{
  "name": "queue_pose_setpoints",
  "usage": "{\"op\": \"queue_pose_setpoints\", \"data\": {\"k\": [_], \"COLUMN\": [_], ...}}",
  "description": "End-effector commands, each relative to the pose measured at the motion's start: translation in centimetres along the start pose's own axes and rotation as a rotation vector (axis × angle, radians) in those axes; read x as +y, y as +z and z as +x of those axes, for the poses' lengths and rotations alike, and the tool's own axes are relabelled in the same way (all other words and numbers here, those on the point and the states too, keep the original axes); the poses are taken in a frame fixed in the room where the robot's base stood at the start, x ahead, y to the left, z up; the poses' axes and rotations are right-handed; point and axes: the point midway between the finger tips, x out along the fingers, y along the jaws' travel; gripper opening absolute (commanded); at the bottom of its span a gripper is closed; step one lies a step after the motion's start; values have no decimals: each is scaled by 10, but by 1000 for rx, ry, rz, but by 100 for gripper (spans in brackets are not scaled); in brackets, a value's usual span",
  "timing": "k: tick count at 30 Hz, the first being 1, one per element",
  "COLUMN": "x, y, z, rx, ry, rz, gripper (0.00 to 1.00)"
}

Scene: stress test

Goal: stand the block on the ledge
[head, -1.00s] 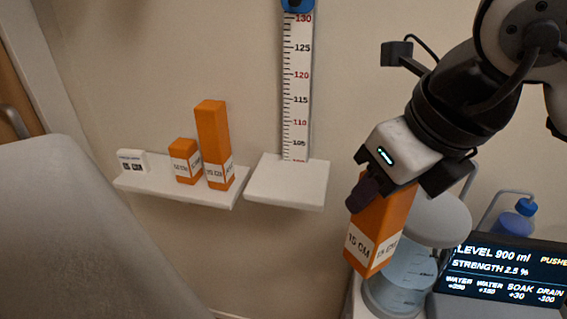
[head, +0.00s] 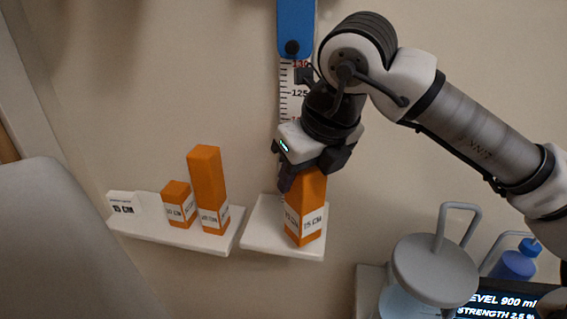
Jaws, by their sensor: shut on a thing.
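My gripper (head: 304,178) is shut on the upper part of an orange block (head: 307,207) with a white "15 CM" label near its lower end. The block is close to upright at the white ledge (head: 262,232) below the height scale. Its lower end shows over the right half of the ledge; I cannot tell whether it touches. The scale (head: 291,100) runs up the wall behind, partly hidden by my gripper. A blue slider (head: 295,25) is on the scale above.
A shelf (head: 150,230) on the left holds a "15 CM" card (head: 123,205), a short orange block (head: 178,203) and a tall one (head: 207,185). A lidded container (head: 434,270), a blue bottle (head: 516,262) and a display (head: 497,303) stand at lower right. A grey surface (head: 60,250) fills the left.

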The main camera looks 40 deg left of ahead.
Motion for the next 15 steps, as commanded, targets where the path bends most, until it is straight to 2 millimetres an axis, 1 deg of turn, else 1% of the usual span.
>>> {"op": "queue_pose_setpoints", "data": {"k": [1, 3, 6, 10, 12, 15], "x": [1, 1, 1, 0, 1, 0], "y": [14, 26, 37, 45, 52, 43], "z": [0, 6, 13, 16, 20, 34], "rx": [1, 1, 0, -1, 1, 1], "ry": [4, 3, 2, 1, 2, 3], "rz": [-2, -1, 0, 1, -1, 0], "gripper": [0, 0, 0, 0, 0, 0]}}
